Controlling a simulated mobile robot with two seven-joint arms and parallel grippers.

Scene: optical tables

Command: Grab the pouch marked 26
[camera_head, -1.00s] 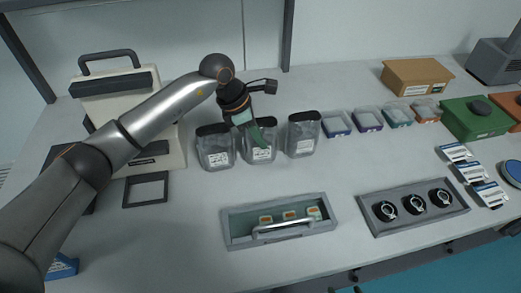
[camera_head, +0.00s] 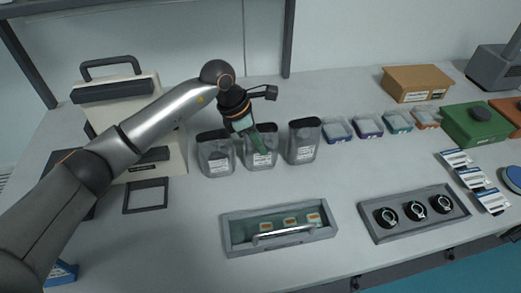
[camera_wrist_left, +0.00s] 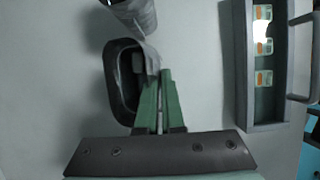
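Three clear grey pouches with black rims and white labels stand in a row: a left pouch (camera_head: 215,155), a middle pouch (camera_head: 254,158) and a right pouch (camera_head: 302,143). The label numbers are too small to read. My left gripper (camera_head: 262,148) has its green fingers at the front of the middle pouch's rim. In the left wrist view the fingers (camera_wrist_left: 160,75) are almost together beside the pouch's dark mouth (camera_wrist_left: 122,85), with a thin pale strip between them. They look shut on its front wall. My right gripper is not in view.
A grey tray with a handle (camera_head: 230,233) stands in front of the pouches. A rack with black round parts (camera_head: 372,231) is to its right. Small coloured boxes (camera_head: 368,127) line up right of the pouches. A beige machine (camera_head: 125,105) stands behind my left arm.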

